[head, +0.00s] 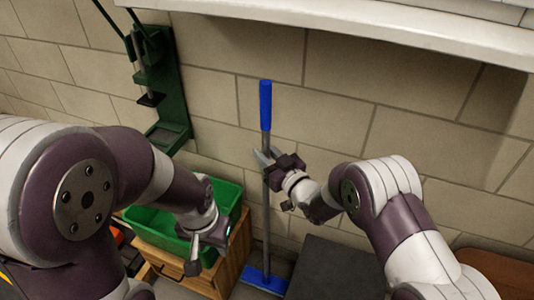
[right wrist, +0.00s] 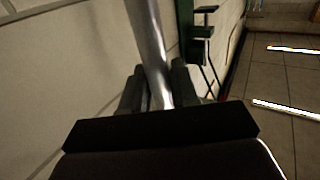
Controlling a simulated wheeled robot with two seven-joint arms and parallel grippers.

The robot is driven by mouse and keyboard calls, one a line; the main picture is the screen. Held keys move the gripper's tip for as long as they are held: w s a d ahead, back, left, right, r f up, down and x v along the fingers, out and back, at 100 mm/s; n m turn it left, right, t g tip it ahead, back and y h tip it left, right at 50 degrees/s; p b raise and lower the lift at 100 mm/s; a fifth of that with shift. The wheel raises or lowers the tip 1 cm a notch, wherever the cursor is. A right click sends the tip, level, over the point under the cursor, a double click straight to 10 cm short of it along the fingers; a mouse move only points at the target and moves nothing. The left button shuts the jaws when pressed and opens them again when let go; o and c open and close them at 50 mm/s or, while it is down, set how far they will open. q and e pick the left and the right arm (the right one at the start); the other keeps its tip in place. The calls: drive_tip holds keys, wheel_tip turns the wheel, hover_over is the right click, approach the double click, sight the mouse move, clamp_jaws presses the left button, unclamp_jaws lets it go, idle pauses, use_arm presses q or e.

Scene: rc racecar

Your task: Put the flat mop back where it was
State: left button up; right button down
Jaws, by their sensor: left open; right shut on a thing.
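The flat mop has a blue grip (head: 265,105), a grey metal pole and a flat blue head (head: 263,280). It stands nearly upright close to the block wall, its head low by the floor. My right gripper (head: 267,157) is shut on the pole below the blue grip. In the right wrist view the shiny pole (right wrist: 150,50) runs between the fingers of this gripper (right wrist: 160,90). My left gripper (head: 192,262) is open and empty, in front of the green bin and left of the mop. Its fingertips are small in the picture.
A green bin (head: 228,192) sits on a wooden cabinet (head: 238,250) left of the mop. A green press (head: 165,90) stands against the wall at the upper left. A dark flat surface (head: 325,270) lies right of the mop head. A white ledge (head: 350,28) runs above.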

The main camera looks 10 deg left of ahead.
drive_tip(key=f, duration=0.2)
drive_tip(key=shift+w+a+f, duration=0.3)
drive_tip(key=shift+f, duration=0.05)
drive_tip(key=c, duration=1.1)
unclamp_jaws()
drive_tip(key=shift+s+d, duration=0.15)
drive_tip(key=shift+o, duration=1.2)
drive_tip(key=shift+s+d+r, duration=0.15)
drive_tip(key=shift+s, duration=0.05)
drive_tip(key=v, duration=1.2)
drive_tip(key=w+d+f+m+g+h, duration=0.2)
drive_tip(key=d+m+g+h, duration=0.15)
drive_tip(key=d+h, duration=0.7)
drive_tip(key=s+d+m+g+h, duration=0.1)
drive_tip(key=s+d+g, duration=0.3)
drive_tip(key=s, duration=0.5)
drive_tip(key=s+d+r+m+g+h, duration=0.1)
drive_tip(key=s+d+m+g, duration=0.2)
drive_tip(key=s+d, duration=0.3)
drive_tip(key=s+m, duration=0.1)
drive_tip(key=s, duration=0.3)
drive_tip(key=shift+r+g, duration=0.2)
drive_tip(key=shift+g, duration=0.15)
drive_tip(key=shift+m+h, duration=0.25)
